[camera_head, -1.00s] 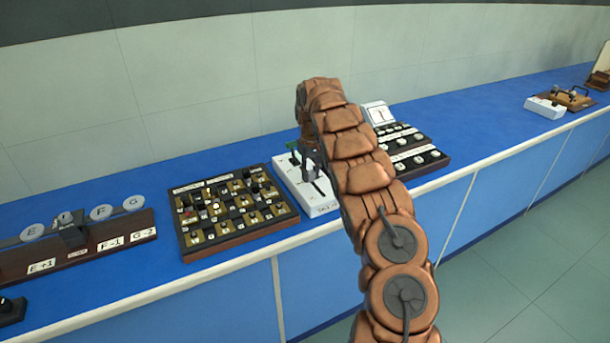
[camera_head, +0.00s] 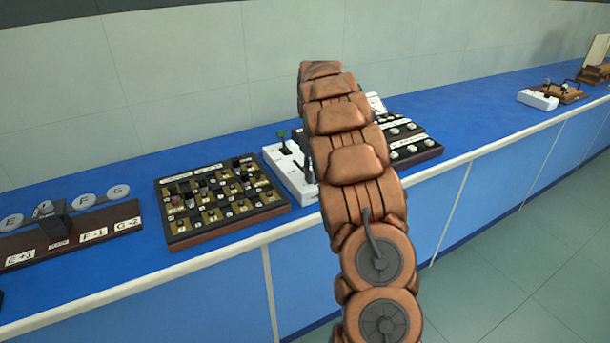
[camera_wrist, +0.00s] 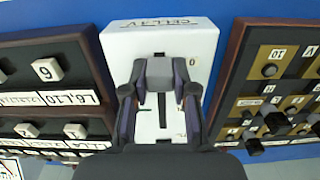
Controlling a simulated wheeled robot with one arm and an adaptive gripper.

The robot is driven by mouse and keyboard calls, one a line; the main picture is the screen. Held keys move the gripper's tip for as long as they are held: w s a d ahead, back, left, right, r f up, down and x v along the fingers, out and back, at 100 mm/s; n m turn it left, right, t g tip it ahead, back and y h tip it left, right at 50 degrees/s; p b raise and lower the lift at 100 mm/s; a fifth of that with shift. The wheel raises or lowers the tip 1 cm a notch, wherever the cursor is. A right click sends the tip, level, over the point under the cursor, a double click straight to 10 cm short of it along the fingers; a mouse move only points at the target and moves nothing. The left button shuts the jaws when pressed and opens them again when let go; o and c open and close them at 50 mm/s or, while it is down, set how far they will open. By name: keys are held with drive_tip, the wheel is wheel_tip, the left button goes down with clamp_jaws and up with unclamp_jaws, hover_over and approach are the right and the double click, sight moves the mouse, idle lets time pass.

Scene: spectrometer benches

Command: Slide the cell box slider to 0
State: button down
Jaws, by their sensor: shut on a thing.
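The white cell box (camera_head: 275,157) stands on the blue bench, partly hidden behind my arm in the head view. In the wrist view the box (camera_wrist: 115,42) carries a label reading CELL along its top edge and a dark slot down its middle. My gripper (camera_wrist: 160,68) is shut on the grey slider handle (camera_wrist: 159,77), one finger on each side. The handle is at the upper part of the slot, toward the label end. A 0 mark (camera_wrist: 192,62) is just right of the right fingertip. My gripper is mostly hidden by my arm in the head view.
A dark board with many small knobs (camera_head: 220,203) stands close on the box's left in the head view. A stepped panel of white buttons (camera_head: 410,140) is on its right, partly behind my arm. A lettered dial board (camera_head: 75,235) is farther left.

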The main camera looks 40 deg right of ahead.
drive_tip(key=shift+s+f, duration=0.1)
drive_tip(key=shift+s, duration=0.2)
drive_tip(key=c, duration=1.1)
unclamp_jaws()
drive_tip(key=shift+s+d, duration=0.1)
drive_tip(key=shift+c, duration=0.2)
drive_tip(key=shift+o, duration=1.1)
wheel_tip(320, 180, up, 12)
